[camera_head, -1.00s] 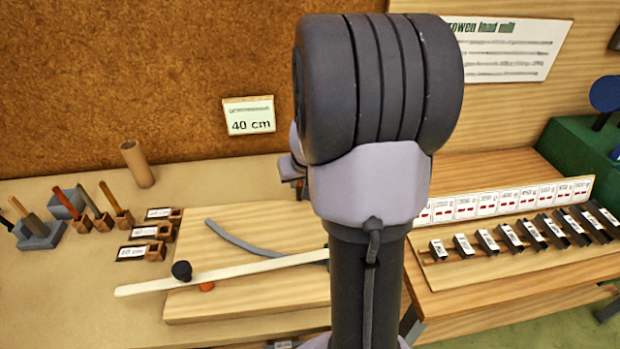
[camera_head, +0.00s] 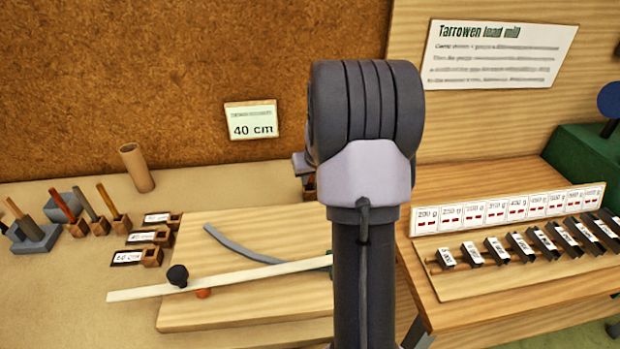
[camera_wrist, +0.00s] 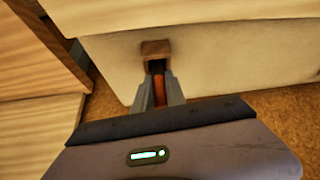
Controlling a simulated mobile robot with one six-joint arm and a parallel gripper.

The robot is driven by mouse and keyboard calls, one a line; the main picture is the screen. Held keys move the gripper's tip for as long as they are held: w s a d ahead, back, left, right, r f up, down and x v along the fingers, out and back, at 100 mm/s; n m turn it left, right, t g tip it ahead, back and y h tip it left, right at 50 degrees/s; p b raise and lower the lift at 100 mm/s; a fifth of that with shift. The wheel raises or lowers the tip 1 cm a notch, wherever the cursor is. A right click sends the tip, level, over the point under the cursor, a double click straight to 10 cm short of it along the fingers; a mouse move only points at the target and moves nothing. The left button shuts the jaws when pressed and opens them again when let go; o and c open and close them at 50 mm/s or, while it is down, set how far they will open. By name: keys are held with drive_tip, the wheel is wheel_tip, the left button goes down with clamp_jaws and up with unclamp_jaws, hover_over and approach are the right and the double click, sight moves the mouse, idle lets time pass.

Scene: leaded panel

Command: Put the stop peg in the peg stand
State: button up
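In the wrist view my gripper (camera_wrist: 159,86) has its two grey fingers close together, with an orange-brown peg (camera_wrist: 159,92) between them and no clear gap on either side. I take this to be the stop peg. The fingers point at a small brown square block (camera_wrist: 156,47) with a dark opening, likely the peg stand. The peg's far end is at or near this opening; I cannot tell whether it is inside. Part of a brown block (camera_head: 309,190) shows just left of my arm.
A pale strip (camera_head: 130,294) with a black knob (camera_head: 178,276) lies over a wooden board (camera_head: 250,315). Small brown holders (camera_head: 152,257) with labels, and several blocks with sticks, stand at left. A row of dark weights (camera_head: 494,250) stands on the right bench.

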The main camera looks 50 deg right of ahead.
drive_tip(key=o, duration=0.4)
drive_tip(key=shift+o, duration=0.2)
drive_tip(key=shift+r, duration=0.1)
drive_tip(key=p+v, duration=0.5)
drive_tip(key=v, duration=0.6)
drive_tip(key=s+a+r+n+t+y, duration=0.1)
drive_tip(key=a+r, duration=0.3)
drive_tip(key=a, duration=0.7)
drive_tip(key=a+r+y, duration=0.1)
drive_tip(key=a+r, duration=0.4)
drive_tip(key=a, duration=0.6)
drive_tip(key=s+a+y, duration=0.3)
drive_tip(key=s+a, duration=1.1)
drive_tip(key=a, duration=0.4)
drive_tip(key=shift+s+f+n, duration=0.25)
drive_tip(key=shift+s+n, duration=0.15)
